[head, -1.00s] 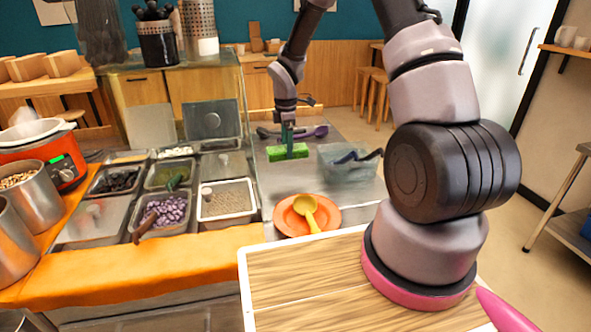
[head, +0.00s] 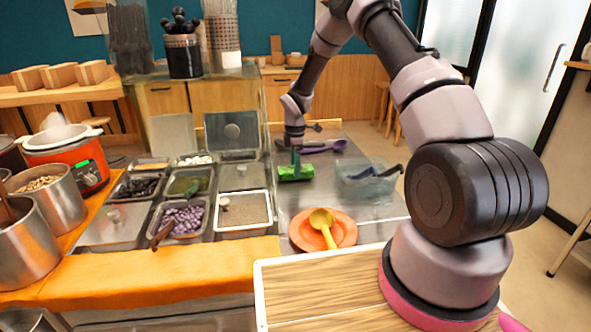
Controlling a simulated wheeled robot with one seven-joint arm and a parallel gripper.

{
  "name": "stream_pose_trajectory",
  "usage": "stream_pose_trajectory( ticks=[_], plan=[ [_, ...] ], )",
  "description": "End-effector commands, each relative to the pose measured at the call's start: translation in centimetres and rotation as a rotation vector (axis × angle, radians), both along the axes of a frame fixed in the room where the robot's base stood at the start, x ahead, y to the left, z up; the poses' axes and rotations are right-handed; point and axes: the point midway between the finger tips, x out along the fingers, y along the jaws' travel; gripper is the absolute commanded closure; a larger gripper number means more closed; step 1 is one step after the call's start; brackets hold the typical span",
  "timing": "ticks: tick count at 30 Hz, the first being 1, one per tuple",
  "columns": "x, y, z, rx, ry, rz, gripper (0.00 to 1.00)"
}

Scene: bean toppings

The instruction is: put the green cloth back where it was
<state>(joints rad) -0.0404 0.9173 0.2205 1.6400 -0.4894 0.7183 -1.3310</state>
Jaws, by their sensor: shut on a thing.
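The green cloth (head: 297,173) is a small bright green bundle over the steel counter (head: 283,215), beyond the orange plate and left of the clear bin. My gripper (head: 295,161) reaches down from above and is shut on the cloth. The fingers are small in this view. I cannot tell whether the cloth's underside touches the counter.
A clear bin (head: 368,181) with dark utensils stands right of the cloth. A purple ladle (head: 328,147) lies behind it. An orange plate (head: 346,236) with a yellow ladle (head: 324,224) is in front. Topping pans, including one of purple beans (head: 182,221), lie to the left.

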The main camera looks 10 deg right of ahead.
Motion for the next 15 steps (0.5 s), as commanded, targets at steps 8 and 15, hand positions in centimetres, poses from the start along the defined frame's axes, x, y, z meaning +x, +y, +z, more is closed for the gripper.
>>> stream_pose_trajectory(
  ticks=[8, 15],
  plan=[
    [0.0, 0.0, -1.09, 0.0, 0.0, -0.001, 0.64],
    [-0.01, -0.02, -1.39, 0.0, 0.0, -0.001, 0.0]
  ],
)
